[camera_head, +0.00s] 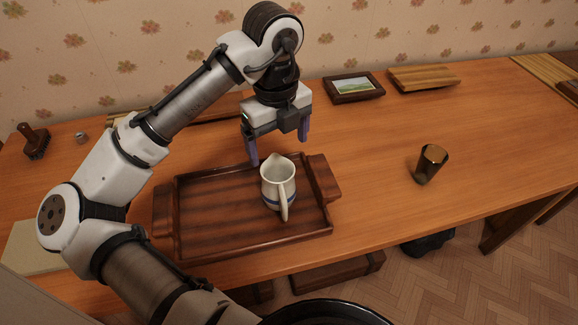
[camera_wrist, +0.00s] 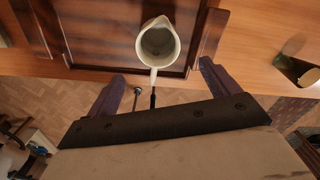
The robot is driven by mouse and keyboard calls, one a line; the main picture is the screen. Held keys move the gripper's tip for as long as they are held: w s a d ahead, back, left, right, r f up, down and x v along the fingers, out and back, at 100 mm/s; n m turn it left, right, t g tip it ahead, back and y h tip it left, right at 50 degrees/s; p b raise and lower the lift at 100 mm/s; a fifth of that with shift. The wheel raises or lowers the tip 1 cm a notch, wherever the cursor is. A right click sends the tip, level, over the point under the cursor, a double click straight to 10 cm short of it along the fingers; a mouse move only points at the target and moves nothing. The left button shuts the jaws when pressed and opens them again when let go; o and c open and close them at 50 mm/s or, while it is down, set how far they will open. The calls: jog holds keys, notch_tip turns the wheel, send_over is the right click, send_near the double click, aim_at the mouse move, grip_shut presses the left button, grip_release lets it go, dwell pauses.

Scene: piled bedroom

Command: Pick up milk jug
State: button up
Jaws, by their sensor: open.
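The milk jug (camera_head: 277,184) is a white pitcher with a blue band, standing upright on the right side of a dark wooden tray (camera_head: 205,235). Its handle points toward the front of the table in the head view. In the wrist view the jug (camera_wrist: 158,46) is seen from above, with its open mouth showing and its handle pointing toward my gripper. My gripper (camera_head: 279,146) is open and empty, above the tray's back edge and behind the jug. In the wrist view its two fingers (camera_wrist: 160,84) are spread apart. They do not appear to touch the jug.
A brown metallic cup (camera_head: 430,163) stands to the right of the tray, and it also shows in the wrist view (camera_wrist: 296,71). A picture frame (camera_head: 353,87) and a slatted wooden piece (camera_head: 422,78) lie at the back. A brush (camera_head: 34,140) is at far left. The table right of the tray is mostly clear.

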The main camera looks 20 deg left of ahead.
aim_at(281, 187)
notch_tip(281, 187, down, 9)
jog(key=shift+r+p, duration=0.2)
jog(key=shift+p, duration=0.1)
jog(key=shift+d+f+p, duration=0.1)
jog(key=shift+f+p, duration=0.6)
jog(key=shift+f, duration=1.95)
jog(key=shift+c, duration=0.5)
jog(key=c, duration=1.5)
